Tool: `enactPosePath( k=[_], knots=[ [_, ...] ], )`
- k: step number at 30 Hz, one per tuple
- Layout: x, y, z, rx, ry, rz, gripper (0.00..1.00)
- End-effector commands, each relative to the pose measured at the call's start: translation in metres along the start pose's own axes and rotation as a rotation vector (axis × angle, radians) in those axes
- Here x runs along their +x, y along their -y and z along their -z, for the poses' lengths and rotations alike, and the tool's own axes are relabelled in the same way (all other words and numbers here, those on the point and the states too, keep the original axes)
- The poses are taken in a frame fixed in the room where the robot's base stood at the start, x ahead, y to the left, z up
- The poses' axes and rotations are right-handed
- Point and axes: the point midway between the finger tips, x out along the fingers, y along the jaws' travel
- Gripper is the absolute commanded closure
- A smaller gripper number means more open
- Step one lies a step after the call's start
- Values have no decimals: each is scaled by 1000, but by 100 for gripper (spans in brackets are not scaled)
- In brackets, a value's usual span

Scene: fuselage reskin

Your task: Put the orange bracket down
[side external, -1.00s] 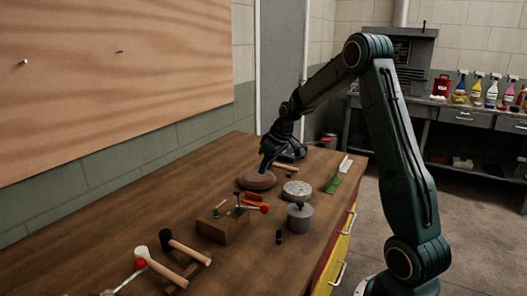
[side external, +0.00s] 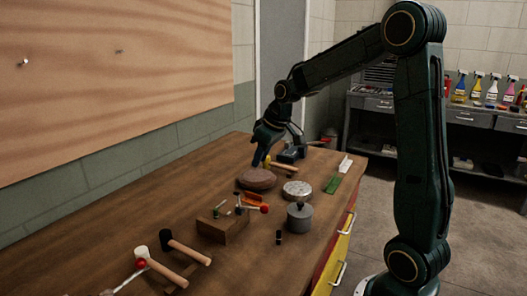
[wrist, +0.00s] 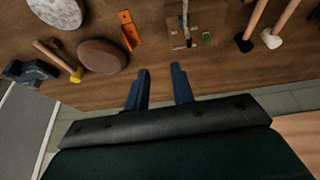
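The orange bracket (wrist: 128,30) lies on the wooden table in the wrist view, to the right of a round brown disc (wrist: 103,56). In the side view the bracket (side external: 253,198) lies just in front of the disc (side external: 256,179), partly behind a wooden block. My gripper (wrist: 162,72) shows its two dark blue fingers well apart with nothing between them. In the side view my gripper (side external: 257,163) hangs above the back of the disc. It is clear of the bracket.
A wooden block with small tools (side external: 222,224), a grey lidded pot (side external: 299,216) and a round speckled disc (side external: 297,190) stand near the bracket. Mallets (side external: 187,250) lie at the front. A yellow-ended hammer (wrist: 60,64) lies left of the brown disc. The table's left side is mostly clear.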

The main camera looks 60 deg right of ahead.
Motion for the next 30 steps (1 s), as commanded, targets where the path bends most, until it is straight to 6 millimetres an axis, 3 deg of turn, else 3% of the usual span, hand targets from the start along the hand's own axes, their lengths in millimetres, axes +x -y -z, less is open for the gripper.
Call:
enactPosePath(
  k=[6,15,24,30],
  knots=[
    [-47,53,-20,-10,-16,-8,76],
    [-96,109,-66,-9,-40,-11,76],
    [-128,149,-127,1,-69,-1,76],
    [-138,163,-165,11,-88,10,76]
  ],
)
